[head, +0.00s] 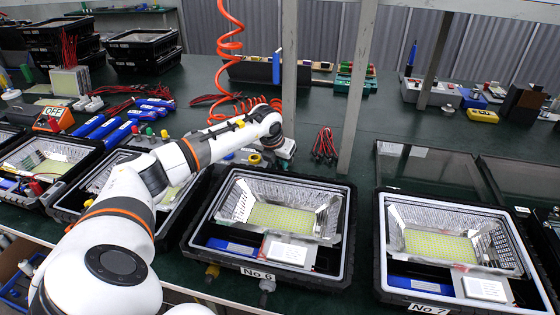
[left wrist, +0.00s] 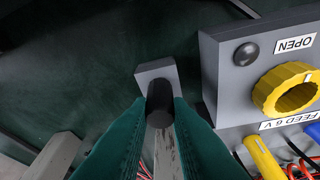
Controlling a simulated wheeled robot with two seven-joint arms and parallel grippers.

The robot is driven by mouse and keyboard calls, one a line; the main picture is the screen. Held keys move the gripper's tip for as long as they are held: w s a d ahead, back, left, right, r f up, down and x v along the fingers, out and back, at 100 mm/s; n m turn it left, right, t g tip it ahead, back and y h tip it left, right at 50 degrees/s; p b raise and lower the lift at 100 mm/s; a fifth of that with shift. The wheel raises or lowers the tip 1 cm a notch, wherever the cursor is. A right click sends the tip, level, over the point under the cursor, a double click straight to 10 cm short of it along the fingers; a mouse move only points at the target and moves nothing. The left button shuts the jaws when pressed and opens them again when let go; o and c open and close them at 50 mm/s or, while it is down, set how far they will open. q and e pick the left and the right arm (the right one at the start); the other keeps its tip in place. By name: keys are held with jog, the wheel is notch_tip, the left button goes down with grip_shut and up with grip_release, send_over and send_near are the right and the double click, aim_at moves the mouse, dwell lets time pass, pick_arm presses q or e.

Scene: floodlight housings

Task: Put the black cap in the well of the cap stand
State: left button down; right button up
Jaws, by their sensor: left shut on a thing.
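In the left wrist view, the green fingers of my left gripper (left wrist: 160,112) are shut on the black cap (left wrist: 160,94), a short dark cylinder. A small light-grey block, which looks like the cap stand (left wrist: 154,72), shows just beyond the cap. The cap overlaps the block and hides its middle. I cannot see the well, nor tell whether the cap is above it or in it. In the head view, my left arm reaches over the housings to the middle of the bench, and its fingertips are hidden. My right gripper is not in view.
A grey box (left wrist: 228,90) with a yellow knob (left wrist: 286,90), a dark button and labels "OPEN" and "FEED 6 V" stands close right of the stand. Floodlight housings No 6 (head: 205,262) and No 7 (head: 385,285) fill the front. Red leads (head: 325,146) lie nearby.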

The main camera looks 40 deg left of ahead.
pick_arm(q)
jog(key=c, duration=1.3)
grip_release()
jog(key=shift+f, duration=0.1)
jog(key=shift+c, duration=0.2)
jog(key=shift+r, duration=0.35)
jog(key=v, duration=1.1)
jog(key=shift+s+r, duration=0.25)
jog(key=shift+s, duration=0.05)
jog(key=shift+d, duration=0.1)
